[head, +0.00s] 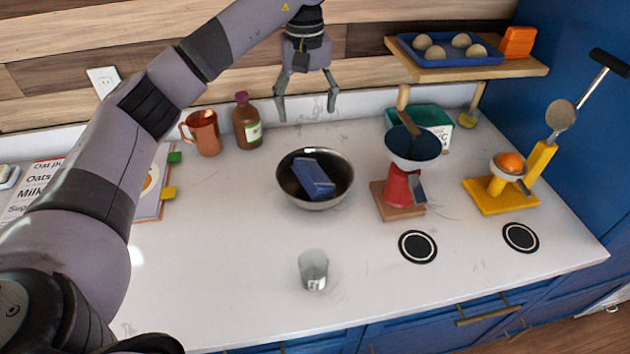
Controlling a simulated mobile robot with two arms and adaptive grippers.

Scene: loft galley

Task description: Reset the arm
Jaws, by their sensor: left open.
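My left arm comes in from the left, arches up past the top edge and hangs down again near the wall. Its gripper (308,98) points down with the fingers spread apart and nothing between them. It is above the back of the white counter, over and behind a dark metal bowl (290,184). A blue block-like item (313,177) lies tilted in the bowl. The gripper touches neither of them. My right gripper does not show.
A copper mug (203,132) and brown bottle (247,121) stand left of the bowl. A glass (313,270) stands in front. A red scale (397,188) and yellow stand (500,198) are right, below a shelf (470,70).

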